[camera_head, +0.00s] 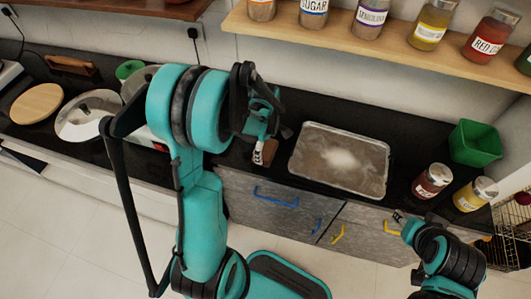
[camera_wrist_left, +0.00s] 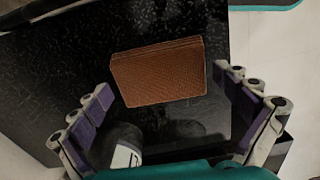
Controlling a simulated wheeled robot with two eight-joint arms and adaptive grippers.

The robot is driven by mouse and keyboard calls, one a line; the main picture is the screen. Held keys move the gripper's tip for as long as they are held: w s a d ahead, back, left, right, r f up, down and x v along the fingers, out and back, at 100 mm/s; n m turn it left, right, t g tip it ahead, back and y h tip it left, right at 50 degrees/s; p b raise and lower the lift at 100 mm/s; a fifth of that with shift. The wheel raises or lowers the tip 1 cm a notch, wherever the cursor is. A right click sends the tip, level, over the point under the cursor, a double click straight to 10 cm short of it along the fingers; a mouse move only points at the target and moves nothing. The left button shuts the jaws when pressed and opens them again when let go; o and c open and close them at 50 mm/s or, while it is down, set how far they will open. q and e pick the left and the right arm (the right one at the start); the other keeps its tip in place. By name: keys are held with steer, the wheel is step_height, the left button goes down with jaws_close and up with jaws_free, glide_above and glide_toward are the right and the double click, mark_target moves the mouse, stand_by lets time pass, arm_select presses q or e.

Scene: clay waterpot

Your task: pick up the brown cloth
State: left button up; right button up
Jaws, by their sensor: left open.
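The brown cloth (camera_wrist_left: 158,72) looks like a thick, folded, textured rectangle on the black counter in the left wrist view. In the head view a small part of the brown cloth (camera_head: 268,150) shows just below my left gripper (camera_head: 265,130). In the wrist view my left gripper (camera_wrist_left: 164,82) is open, one purple-padded finger on each side of the cloth, with gaps between. A dark cylinder with a white label (camera_wrist_left: 122,150) shows beside the left finger. My right gripper (camera_head: 402,218) is small and dark at the lower right, its jaws unclear.
A metal tray (camera_head: 308,172) with pale powder lies right of the left gripper. Jars (camera_head: 432,182) and a green bin (camera_head: 474,143) stand farther right. A pot lid (camera_head: 88,114) and round board (camera_head: 36,103) lie left. A jar shelf (camera_head: 400,45) hangs above the counter.

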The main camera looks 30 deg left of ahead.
mark_target(265, 148)
arm_select(q)
steer(key=c, duration=0.8)
steer(key=shift+r, duration=0.1)
steer(key=shift+r+p, duration=0.45)
steer(key=shift+r, duration=0.15)
step_height(265, 148, up, 3)
steer(key=shift+f+p, duration=0.1)
steer(key=shift+p, duration=0.65)
steer(key=d+r+p, duration=0.1)
steer(key=d+r, duration=0.1)
steer(key=d, duration=0.2)
steer(key=d+r+p, duration=0.1)
steer(key=d+r, duration=0.1)
steer(key=d, duration=0.1)
steer(key=d+r+p, duration=0.1)
steer(key=d+r, duration=0.2)
steer(key=d, duration=0.1)
steer(key=shift+s+d, duration=0.3)
steer(key=shift+d, duration=0.05)
steer(key=shift+f, duration=0.1)
